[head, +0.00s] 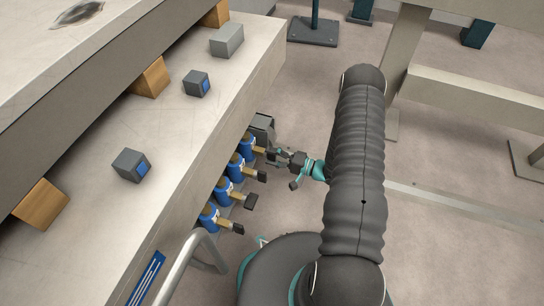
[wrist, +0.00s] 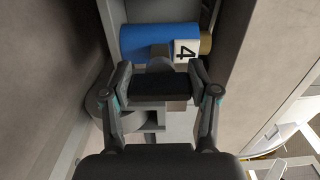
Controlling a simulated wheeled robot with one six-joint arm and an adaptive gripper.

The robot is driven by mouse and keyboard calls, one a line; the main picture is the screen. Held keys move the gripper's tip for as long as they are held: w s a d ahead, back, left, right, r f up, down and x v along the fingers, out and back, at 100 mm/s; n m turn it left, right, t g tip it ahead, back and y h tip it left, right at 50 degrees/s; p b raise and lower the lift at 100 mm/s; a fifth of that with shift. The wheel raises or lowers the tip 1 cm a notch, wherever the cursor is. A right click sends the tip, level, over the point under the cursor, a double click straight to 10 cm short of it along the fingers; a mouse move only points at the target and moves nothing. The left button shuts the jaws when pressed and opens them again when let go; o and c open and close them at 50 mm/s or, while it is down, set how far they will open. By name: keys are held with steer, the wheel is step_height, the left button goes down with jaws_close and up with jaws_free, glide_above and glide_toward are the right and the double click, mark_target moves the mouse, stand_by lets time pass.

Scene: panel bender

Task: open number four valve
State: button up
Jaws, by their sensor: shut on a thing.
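The number four valve (head: 247,146) is the farthest in a row of blue valves along the side of the machine. In the wrist view its blue body (wrist: 148,42) lies across the top, with a white label marked 4 (wrist: 186,51). My gripper (wrist: 161,80) is shut on the dark handle (wrist: 160,90) of this valve, with one finger on each side. In the head view my gripper (head: 280,157) is at the far end of the row, at this valve's lever. The fingers partly hide the handle there.
Three other blue valves, such as the nearest one (head: 209,216), stand nearer in the row with levers sticking out to the right. A grey curved rail (head: 187,263) is at the near end. Open floor (head: 300,95) lies beyond my arm.

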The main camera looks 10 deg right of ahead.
stand_by(0.3)
steer(key=o, duration=1.2)
steer(key=shift+c, duration=0.2)
steer(key=v, duration=1.2)
